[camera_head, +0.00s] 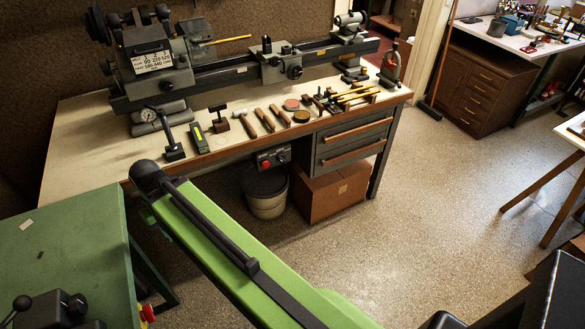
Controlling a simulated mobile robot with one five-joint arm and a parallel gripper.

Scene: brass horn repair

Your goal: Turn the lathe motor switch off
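The lathe (165,70) stands along the back of the wooden bench (75,150), its headstock at left and its bed running right. A small dark switch box (274,158) is mounted under the bench's front edge, left of the drawers. It has a red button on its left part; its other markings are too small to read. My green arm reaches from the lower right toward the left and ends in view at a dark rounded joint in front of the bench, left of the switch box. My gripper is not in view.
A bucket (266,195) and a cardboard box (331,190) stand below the switch box. Hand tools, including a mallet (248,122), lie along the bench front. A green-topped table (65,245) is at lower left. The floor (430,200) to the right is clear.

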